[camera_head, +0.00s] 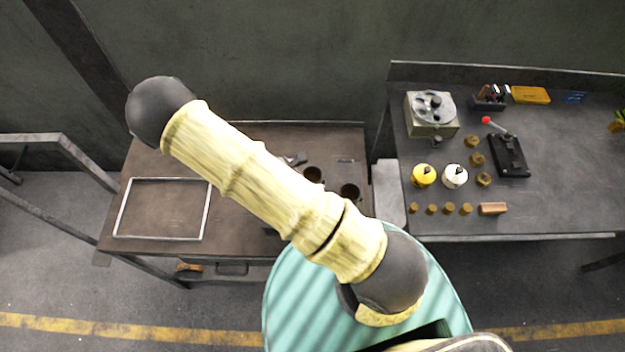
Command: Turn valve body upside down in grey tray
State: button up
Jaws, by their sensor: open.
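The grey tray (206,210) is a shallow rectangle with a thin light rim, on the left part of the brown table. The part of it that shows is empty. I cannot make out a valve body for certain. A small grey metal piece (295,158) shows just beyond my arm, partly covered, and I cannot tell what it is. My yellow arm link crosses the middle of the view from lower right to upper left and covers part of the table. My gripper is not visible.
Two dark round cups or holes (313,174) show on the brown table (265,135) right of my arm. The right bench (560,200) holds a grey chuck device (431,115), yellow and white round pieces, several brass parts, a red-knobbed lever (508,153) and a yellow tray (531,95).

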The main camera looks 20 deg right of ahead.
aim_at(319, 174)
jog(key=shift+d, duration=0.1)
jog(key=shift+p+x, duration=0.95)
jog(key=shift+x, duration=0.05)
jog(key=shift+p+x, duration=0.55)
jog(key=shift+x, duration=1)
jog(key=c, duration=1.3)
jog(key=shift+o, duration=0.2)
jog(key=shift+r, duration=0.15)
